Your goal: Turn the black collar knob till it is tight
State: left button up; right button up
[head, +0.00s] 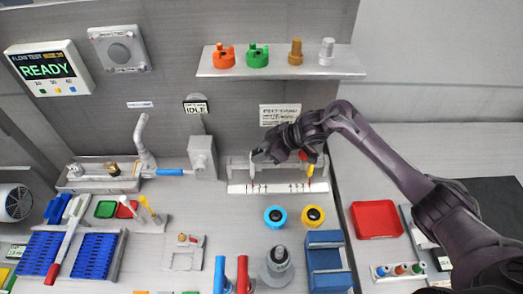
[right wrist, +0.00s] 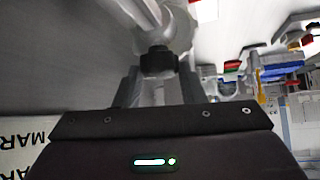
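The black collar knob (right wrist: 158,62) shows in the right wrist view, on the end of a light grey round fitting (right wrist: 165,30). My right gripper (right wrist: 158,82) has one finger on each side of the knob. The fingers are close to its sides, and I cannot tell whether they touch it. In the head view my right gripper (head: 266,154) reaches in from the right to a grey fixture (head: 239,167) at the back of the bench. The knob is hidden there behind the gripper. My left gripper is not in view.
A white marked strip (head: 278,188) lies in front of the fixture. A grey box with a lever (head: 202,158) stands just left. A shelf (head: 282,72) with coloured knobs hangs above. Blue and yellow rings (head: 275,216), (head: 312,216) and a blue holder (head: 325,262) stand in front.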

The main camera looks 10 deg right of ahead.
jog(key=shift+c, duration=1.4)
jog(key=shift+w+f+n+g+y+b, duration=0.25)
jog(key=shift+n+g+b, duration=0.45)
jog(key=shift+b, duration=0.5)
jog(key=shift+s+r+n+b, duration=0.1)
jog(key=shift+r+n+b, duration=0.1)
jog(key=shift+n+b, duration=0.25)
jog(key=shift+r, duration=0.1)
jog(key=o, duration=1)
jog(key=shift+d, duration=0.1)
